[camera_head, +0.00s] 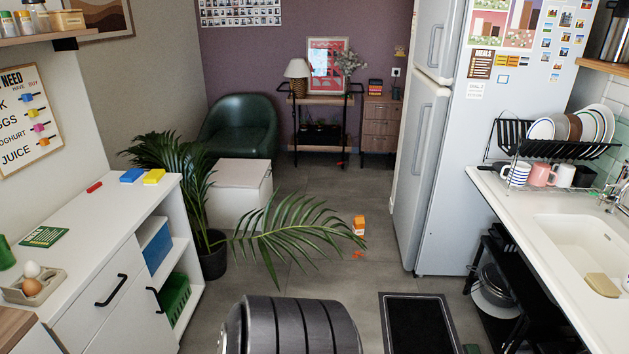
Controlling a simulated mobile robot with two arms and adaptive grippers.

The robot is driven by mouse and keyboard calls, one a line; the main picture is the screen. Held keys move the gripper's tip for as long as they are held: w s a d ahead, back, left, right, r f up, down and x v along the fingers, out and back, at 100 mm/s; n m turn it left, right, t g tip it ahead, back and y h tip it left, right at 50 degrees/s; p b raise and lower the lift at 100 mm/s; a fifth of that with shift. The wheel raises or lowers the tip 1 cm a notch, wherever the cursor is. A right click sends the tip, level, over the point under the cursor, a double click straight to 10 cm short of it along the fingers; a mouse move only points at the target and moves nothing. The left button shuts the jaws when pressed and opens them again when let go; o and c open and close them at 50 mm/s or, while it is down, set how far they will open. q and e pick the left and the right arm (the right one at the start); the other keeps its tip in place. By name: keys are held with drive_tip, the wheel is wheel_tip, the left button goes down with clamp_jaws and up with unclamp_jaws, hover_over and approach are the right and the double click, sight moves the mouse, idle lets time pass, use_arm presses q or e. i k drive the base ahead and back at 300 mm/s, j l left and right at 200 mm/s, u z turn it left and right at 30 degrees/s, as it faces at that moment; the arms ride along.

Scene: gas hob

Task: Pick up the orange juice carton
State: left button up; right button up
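A small orange carton (359,226) with a pale lower part, which looks like the orange juice carton, stands on the grey floor between the palm and the fridge. It is far off and no lettering can be read. Small orange bits (357,254) lie on the floor just in front of it. A palm frond tip reaches close to its left side in the picture. Neither of my grippers is in view.
A potted palm (212,255) spreads fronds over the floor left of the carton. The fridge (430,140) stands to the right. A white cabinet (100,240) lines the left, a sink counter (520,205) the right. A black mat (418,325) lies in front.

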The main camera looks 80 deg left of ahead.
sight(359, 225)
drive_tip(key=u, duration=2.3)
drive_tip(key=i+u, duration=0.3)
drive_tip(key=i, duration=1.25)
